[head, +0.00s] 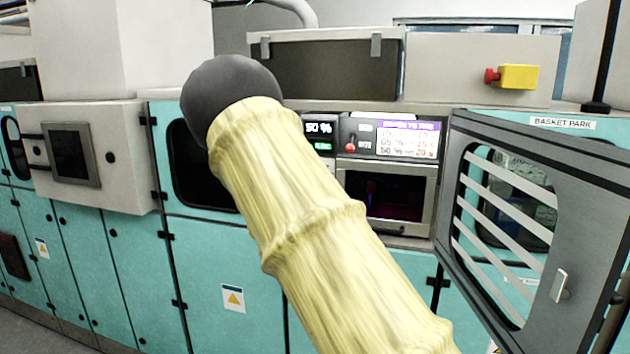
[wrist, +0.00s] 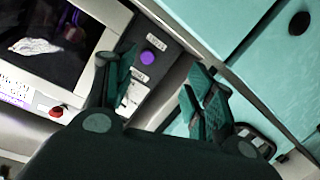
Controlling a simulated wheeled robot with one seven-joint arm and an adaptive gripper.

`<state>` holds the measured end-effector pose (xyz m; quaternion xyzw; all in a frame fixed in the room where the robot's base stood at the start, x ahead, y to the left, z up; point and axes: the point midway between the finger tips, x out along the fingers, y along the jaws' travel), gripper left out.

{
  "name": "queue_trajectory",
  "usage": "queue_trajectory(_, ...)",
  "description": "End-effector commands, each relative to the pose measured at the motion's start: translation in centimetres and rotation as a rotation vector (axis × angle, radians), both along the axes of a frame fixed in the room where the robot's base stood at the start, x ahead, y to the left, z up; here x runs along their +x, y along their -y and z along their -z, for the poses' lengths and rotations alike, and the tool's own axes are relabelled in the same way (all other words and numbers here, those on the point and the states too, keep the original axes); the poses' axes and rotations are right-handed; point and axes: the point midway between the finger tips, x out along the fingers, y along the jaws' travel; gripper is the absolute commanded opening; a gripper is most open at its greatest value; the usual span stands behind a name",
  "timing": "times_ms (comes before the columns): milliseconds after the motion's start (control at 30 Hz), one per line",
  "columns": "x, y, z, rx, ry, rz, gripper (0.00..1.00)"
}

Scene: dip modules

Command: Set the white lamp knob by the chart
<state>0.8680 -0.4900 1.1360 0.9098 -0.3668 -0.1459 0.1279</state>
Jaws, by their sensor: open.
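The chart (head: 408,139) is a white card with a purple header and lines of percentages and seconds, on the middle machine's panel. Part of it shows at the left edge of the wrist view (wrist: 14,97). A red knob (head: 350,143) sits just left of it; a red knob also shows in the wrist view (wrist: 56,112). I cannot make out a white knob. A purple round knob (wrist: 148,57) with small white labels is on a dark strip near my gripper (wrist: 160,92). My gripper is open, its fingers apart, with nothing seen held. My arm hides it in the head view.
A lit display (head: 319,128) reads 50 %. Below the chart is a dark window (head: 388,195) in a pale frame. A grey slatted door (head: 590,215) stands open at right, below a BASKET PARK sign (head: 562,123). Teal cabinets (head: 225,262) line the front.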

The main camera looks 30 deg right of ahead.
Motion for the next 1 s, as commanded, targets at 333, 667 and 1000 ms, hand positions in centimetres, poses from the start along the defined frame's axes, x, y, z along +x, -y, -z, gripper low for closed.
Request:
queue_trajectory(333, 2.9, 2.1, -12.8, -0.065, 0.182, 0.074, 0.54)
queue_trajectory(667, 5.4, 5.1, -13.2, -0.066, 0.183, 0.075, 0.54)
queue_trajectory(1000, 8.7, 8.9, -13.2, -0.066, 0.183, 0.075, 0.54)
